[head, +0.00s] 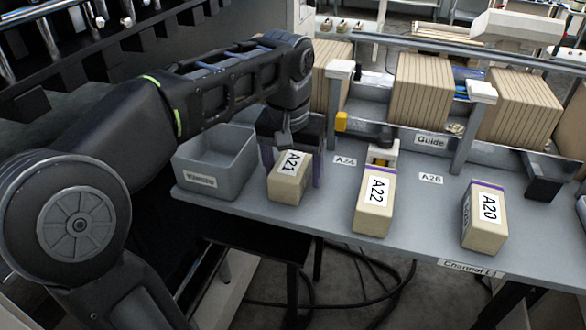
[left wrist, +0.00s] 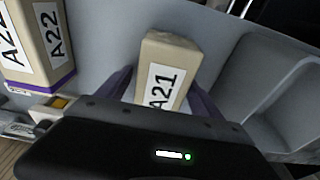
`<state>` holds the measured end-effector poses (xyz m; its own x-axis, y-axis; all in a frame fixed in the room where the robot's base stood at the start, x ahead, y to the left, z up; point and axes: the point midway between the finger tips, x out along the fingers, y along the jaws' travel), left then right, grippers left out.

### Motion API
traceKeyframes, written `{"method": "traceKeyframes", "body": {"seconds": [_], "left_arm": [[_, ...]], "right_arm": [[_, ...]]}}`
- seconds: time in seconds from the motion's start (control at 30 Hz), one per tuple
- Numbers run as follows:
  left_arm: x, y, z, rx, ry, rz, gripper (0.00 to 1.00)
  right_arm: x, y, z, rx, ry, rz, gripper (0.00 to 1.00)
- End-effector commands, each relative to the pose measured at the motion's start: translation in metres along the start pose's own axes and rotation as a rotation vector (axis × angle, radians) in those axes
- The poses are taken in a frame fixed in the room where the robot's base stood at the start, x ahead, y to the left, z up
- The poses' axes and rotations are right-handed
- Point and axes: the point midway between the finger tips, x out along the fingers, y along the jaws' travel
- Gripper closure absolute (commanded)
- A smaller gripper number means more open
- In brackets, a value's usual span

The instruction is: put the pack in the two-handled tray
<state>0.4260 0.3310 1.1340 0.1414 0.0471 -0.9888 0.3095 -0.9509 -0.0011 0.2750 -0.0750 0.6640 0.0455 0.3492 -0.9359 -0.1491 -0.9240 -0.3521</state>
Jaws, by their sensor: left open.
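A tan box-shaped pack marked A21 (head: 288,187) stands on the grey table in the head view. It also shows in the left wrist view (left wrist: 172,60). My left gripper (head: 293,175) is over this pack from above and behind, with one purple-grey finger on each side. The fingers look apart from its sides, and the jaws are open. A grey open bin (head: 232,178) with a label on its front stands just left of the pack and looks empty. I cannot make out handles on it. My right gripper is not in view.
Packs marked A22 (head: 374,206) and A20 (head: 485,220) stand to the right, with bare table between them. Upright stacks of brown sheets (head: 424,92) stand behind the rail marked Guide (head: 431,140). The table's front edge is close to the packs.

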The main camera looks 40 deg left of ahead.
Motion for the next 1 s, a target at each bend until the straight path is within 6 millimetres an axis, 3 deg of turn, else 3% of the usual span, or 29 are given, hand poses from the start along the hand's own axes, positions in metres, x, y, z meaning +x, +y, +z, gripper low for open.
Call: {"method": "traceKeyframes", "body": {"seconds": [0.27, 0.43, 0.5, 0.7, 1.0], "left_arm": [[-0.008, 0.000, -0.001, 0.000, 0.002, 0.000, 0.24], [-0.032, 0.001, -0.001, 0.001, 0.004, 0.002, 0.24], [-0.048, 0.000, -0.002, 0.000, 0.001, 0.001, 0.24], [-0.073, 0.000, -0.001, 0.000, 0.000, 0.001, 0.24], [-0.078, 0.000, -0.001, 0.000, 0.000, 0.001, 0.24]], "right_arm": [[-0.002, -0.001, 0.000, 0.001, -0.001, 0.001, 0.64], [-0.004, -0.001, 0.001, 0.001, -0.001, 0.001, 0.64], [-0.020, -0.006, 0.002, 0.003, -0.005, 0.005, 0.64], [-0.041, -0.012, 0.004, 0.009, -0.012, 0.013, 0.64], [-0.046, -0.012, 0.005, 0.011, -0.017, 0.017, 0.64]]}}
